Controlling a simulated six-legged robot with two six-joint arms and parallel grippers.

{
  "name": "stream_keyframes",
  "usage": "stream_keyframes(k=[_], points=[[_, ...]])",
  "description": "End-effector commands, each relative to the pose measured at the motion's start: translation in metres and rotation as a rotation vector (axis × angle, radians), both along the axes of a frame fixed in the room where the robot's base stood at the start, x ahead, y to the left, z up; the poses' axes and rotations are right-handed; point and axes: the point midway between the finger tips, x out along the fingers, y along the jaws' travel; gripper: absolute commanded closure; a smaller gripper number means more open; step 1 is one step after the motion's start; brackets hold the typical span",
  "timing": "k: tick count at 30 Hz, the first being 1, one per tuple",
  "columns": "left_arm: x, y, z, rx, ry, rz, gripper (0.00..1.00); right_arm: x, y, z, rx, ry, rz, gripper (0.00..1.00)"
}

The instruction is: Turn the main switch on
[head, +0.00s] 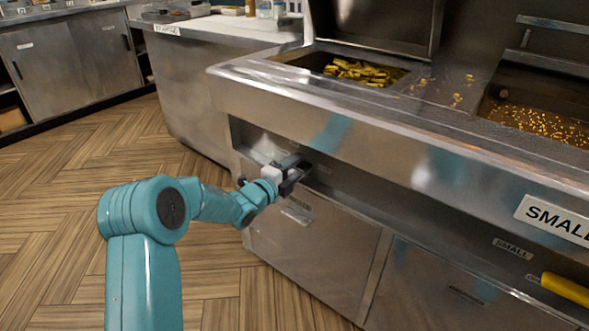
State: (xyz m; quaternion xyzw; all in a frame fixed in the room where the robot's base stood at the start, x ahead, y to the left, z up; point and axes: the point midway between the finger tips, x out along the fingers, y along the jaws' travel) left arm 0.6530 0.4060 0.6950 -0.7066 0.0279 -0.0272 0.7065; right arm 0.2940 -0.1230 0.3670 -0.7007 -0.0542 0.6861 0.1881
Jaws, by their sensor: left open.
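My left gripper (297,173) reaches into the recessed strip on the front of the steel fryer (300,120), near its left end. It is open, and I see nothing held in it. I cannot make out the main switch clearly; the gripper and wrist cover part of the recess. I cannot tell whether the fingers touch anything there. My right gripper is not in view.
The fryer's overhanging top edge runs above the gripper, with cabinet doors (310,245) below. Fried pieces (365,72) lie in the left basin. A yellow handle-like bar (567,289) sticks out at lower right. Wooden floor (60,220) is clear at left.

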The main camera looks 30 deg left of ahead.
Motion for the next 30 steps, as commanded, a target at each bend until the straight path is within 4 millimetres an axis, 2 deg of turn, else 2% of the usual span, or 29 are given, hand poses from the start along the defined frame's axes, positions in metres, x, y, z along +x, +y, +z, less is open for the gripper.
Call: stream_keyframes(k=[1, 5, 6, 17, 23, 30], points=[[0.0, 0.0, 0.0, 0.0, 0.0, 0.0, 0.54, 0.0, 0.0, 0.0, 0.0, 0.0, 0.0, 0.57], [0.0, 0.0, 0.0, 0.0, 0.0, 0.0, 0.97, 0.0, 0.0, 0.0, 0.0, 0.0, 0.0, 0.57], [0.0, 0.0, 0.0, 0.0, 0.0, 0.0, 1.0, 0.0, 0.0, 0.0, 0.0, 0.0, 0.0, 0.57], [0.0, 0.0, -0.001, -0.045, 0.003, 0.0, 1.0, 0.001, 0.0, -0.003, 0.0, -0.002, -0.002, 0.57], [0.0, 0.0, -0.001, -0.161, 0.01, 0.0, 1.0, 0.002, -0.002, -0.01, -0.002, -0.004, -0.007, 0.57], [-0.001, 0.001, -0.001, -0.377, 0.027, 0.001, 1.0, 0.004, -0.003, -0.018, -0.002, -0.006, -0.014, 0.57]])
